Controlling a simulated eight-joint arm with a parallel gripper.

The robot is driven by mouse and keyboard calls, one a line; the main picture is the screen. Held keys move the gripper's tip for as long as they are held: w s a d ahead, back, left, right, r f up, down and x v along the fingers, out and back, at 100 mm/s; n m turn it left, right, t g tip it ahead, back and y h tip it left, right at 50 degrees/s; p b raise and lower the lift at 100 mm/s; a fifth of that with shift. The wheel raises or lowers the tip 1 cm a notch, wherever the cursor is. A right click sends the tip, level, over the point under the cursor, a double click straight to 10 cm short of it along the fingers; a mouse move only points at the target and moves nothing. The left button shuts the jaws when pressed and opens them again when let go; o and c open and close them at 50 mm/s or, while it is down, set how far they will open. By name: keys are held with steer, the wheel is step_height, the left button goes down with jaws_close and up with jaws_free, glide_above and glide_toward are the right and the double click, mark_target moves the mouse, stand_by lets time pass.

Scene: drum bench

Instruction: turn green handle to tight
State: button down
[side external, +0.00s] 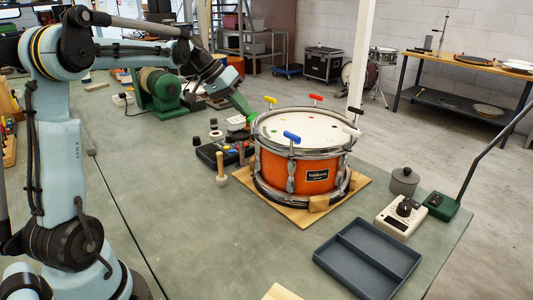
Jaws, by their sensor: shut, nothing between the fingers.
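An orange snare drum (300,170) with a white head and chrome rims stands upright. T-handles stand around its upper rim: yellow (270,99), red (315,97), blue (291,136) and dark ones at the right. My gripper (236,96) points down toward the drum's left rim and is shut and empty. A green shape (247,110) shows at my gripper's end, beside the rim. I cannot clearly separate a green handle from my fingers here, nor tell whether they touch it or how it is turned.
The drum sits on a wooden board (360,183). A blue-grey tray (335,262), a dial device (402,215) and a grey pot (404,181) lie at the right.

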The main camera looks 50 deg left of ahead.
steer(key=shift+w+d+m+g+h, duration=0.25)
steer(key=shift+m+g+h, duration=0.2)
steer(key=shift+m, duration=0.55)
steer(key=shift+w+a, duration=0.1)
steer(key=shift+w, duration=0.15)
steer(key=shift+a, duration=0.1)
stand_by(0.8)
